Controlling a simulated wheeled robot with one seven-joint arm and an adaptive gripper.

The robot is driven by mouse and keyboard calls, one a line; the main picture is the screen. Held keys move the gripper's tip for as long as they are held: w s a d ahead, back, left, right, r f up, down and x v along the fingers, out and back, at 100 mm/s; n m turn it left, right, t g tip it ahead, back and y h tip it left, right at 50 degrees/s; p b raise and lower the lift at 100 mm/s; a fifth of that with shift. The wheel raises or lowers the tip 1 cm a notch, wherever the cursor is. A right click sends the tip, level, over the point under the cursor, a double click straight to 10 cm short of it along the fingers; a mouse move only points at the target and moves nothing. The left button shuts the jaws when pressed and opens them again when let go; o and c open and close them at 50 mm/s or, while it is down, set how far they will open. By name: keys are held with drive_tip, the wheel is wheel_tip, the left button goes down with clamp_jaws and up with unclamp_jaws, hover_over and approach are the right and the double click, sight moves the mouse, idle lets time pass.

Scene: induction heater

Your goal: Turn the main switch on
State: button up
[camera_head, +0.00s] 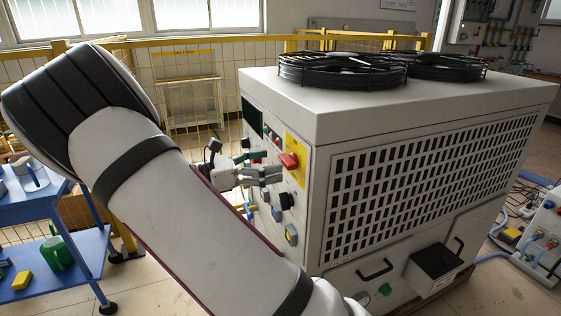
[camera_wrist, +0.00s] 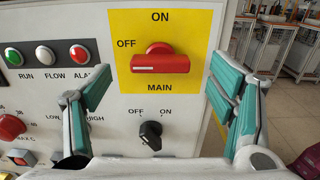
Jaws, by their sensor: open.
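The red main switch (camera_head: 289,160) sits on a yellow plate on the front panel of the white heater cabinet (camera_head: 318,125). In the wrist view the switch (camera_wrist: 160,62) has its handle lying horizontal, with OFF printed to its left, ON above and MAIN below. My gripper (camera_head: 272,174) is in front of the panel, just below the switch in the head view. In the wrist view my gripper (camera_wrist: 158,78) is open, its teal-padded fingers on either side of the yellow plate. Nothing is between the fingers, and contact with the panel cannot be told.
A black OFF/ON knob (camera_wrist: 151,134) is just below the main switch. Lamps (camera_wrist: 44,55) and a red round knob (camera_wrist: 10,127) are to the left. A blue cart (camera_head: 45,205) stands at left and yellow fencing (camera_head: 200,60) behind. Open floor shows right of the panel.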

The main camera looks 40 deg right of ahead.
sight(282, 160)
drive_tip(key=shift+x, duration=1.95)
drive_tip(key=shift+c, duration=0.6)
drive_tip(key=c, duration=1)
